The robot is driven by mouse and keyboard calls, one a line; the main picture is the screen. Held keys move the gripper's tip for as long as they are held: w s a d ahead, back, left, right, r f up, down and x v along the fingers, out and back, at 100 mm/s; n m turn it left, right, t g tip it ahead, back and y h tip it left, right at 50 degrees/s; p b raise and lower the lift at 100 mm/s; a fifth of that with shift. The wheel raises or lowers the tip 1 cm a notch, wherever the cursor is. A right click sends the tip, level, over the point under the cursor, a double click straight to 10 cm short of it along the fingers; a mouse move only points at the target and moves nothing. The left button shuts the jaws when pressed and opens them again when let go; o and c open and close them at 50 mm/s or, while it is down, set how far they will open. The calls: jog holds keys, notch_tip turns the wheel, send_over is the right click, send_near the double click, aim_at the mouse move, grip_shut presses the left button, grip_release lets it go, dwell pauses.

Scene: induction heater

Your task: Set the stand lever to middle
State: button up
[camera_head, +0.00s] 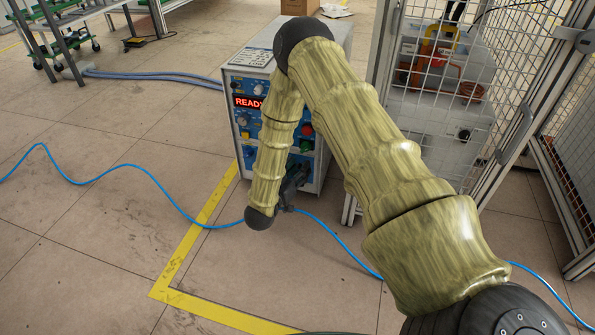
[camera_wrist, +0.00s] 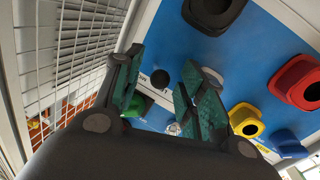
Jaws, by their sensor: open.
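My gripper (camera_wrist: 165,72) is open in the wrist view. Its two dark green padded fingers are apart, in front of a blue control panel (camera_wrist: 265,40), with a green button (camera_wrist: 136,106) partly hidden behind them. In the head view my gripper (camera_head: 293,182) is low at the front of the heater cabinet (camera_head: 300,110), largely behind my arm. I cannot pick out the stand lever for certain in either view. Inside the wire cage, the head view shows a device with a yellow handle-like part (camera_head: 440,40) and orange-red parts.
The wrist view shows black (camera_wrist: 213,12), red (camera_wrist: 297,82), yellow (camera_wrist: 245,119) and blue (camera_wrist: 288,141) panel controls. The cage mesh (camera_wrist: 78,45) is close at left. A blue cable (camera_head: 110,168) crosses the floor by a yellow line (camera_head: 190,245). Open floor lies at left.

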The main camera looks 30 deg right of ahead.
grip_shut()
jog(key=shift+s+r+n+t+p, duration=0.15)
jog(key=shift+n+t+p, duration=0.2)
jog(key=shift+p, duration=0.55)
jog(key=shift+s+d+n+t+y+p, duration=0.45)
jog(key=shift+n+t+y+p, duration=1)
jog(key=shift+y+p, duration=0.75)
jog(key=shift+s+d+n+t+y+p, duration=0.4)
jog(key=shift+n+t+y+p, duration=1.15)
jog(key=shift+p, duration=1.05)
jog(key=shift+s+d+n+t+y+p, duration=0.45)
jog(key=shift+n+t+y+p, duration=0.95)
jog(key=shift+y+p, duration=0.85)
jog(key=shift+f+n, duration=0.2)
jog(key=shift+n, duration=0.15)
